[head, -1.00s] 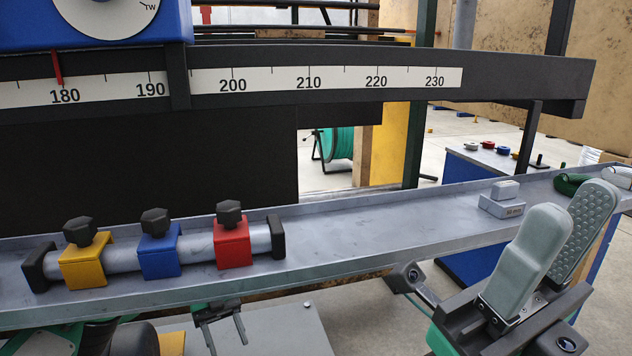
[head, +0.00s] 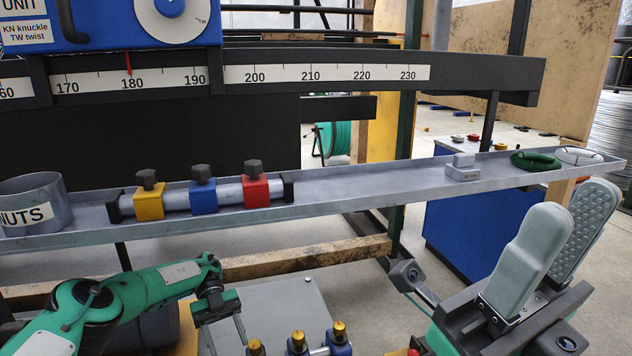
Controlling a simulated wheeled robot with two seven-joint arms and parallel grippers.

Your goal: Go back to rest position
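My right gripper (head: 568,212) is in the lower right of the head view. Its two grey padded fingers point up and stand apart with nothing between them, in front of the tray's right end. My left arm comes in from the lower left, green and black. Its gripper (head: 222,335) points down below the tray, near the middle bottom.
A long grey tray (head: 370,202) crosses the view. It holds a NUTS bin (head: 38,228), a bar with yellow, blue and red clamps (head: 203,196), a grey block (head: 462,172), and green (head: 535,160) and silver (head: 580,156) links. Brass-topped fittings (head: 297,343) stand below near my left gripper.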

